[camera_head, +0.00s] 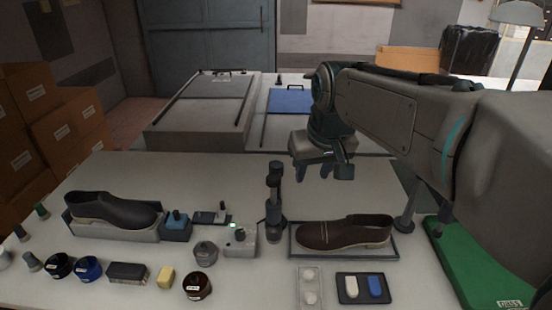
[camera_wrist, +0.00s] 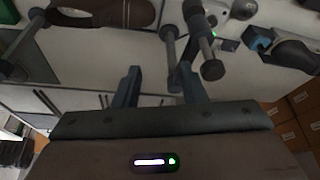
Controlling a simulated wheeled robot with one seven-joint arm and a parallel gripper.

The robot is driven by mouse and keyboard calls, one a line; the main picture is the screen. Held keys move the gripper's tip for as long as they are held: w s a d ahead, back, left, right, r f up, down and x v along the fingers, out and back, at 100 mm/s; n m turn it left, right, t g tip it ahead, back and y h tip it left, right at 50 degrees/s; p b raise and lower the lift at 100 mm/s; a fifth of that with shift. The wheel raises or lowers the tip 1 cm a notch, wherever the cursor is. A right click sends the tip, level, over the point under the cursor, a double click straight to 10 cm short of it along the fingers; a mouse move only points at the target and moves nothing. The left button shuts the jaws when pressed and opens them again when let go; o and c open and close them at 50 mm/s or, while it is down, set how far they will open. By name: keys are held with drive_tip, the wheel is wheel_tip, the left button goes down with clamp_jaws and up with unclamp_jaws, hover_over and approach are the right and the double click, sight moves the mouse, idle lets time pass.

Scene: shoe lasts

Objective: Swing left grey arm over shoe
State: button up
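A brown shoe (camera_head: 345,232) lies on a dark-rimmed tray (camera_head: 296,252) at the right of the table. The left grey arm (camera_head: 275,197) stands upright just left of that tray, a dark post with a thick upper part. In the wrist view the left grey arm (camera_wrist: 203,40) shows right of the middle, and the brown shoe (camera_wrist: 110,8) is cut off at the top. My gripper (camera_head: 319,172) hangs over the table behind the shoe, right of the grey arm. Its two fingers (camera_wrist: 158,88) are spread, with nothing clearly held between them.
Another grey post (camera_head: 405,217) stands right of the shoe, partly behind my arm. A black shoe (camera_head: 112,209) sits on a grey stand at the left. A small device with a green light (camera_head: 241,240) is beside the left grey arm. Several jars and blocks line the front.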

drive_tip(key=n, duration=0.1)
approach(275, 171)
wheel_tip(275, 171, up, 3)
drive_tip(key=s+d, duration=0.2)
drive_tip(key=a, duration=0.1)
drive_tip(key=shift+t+y, duration=0.3)
drive_tip(key=p+x, duration=0.1)
drive_tip(key=x, duration=1.2)
drive_tip(key=shift+w+f+p, duration=0.1)
drive_tip(key=shift+f+p, duration=0.2)
clamp_jaws()
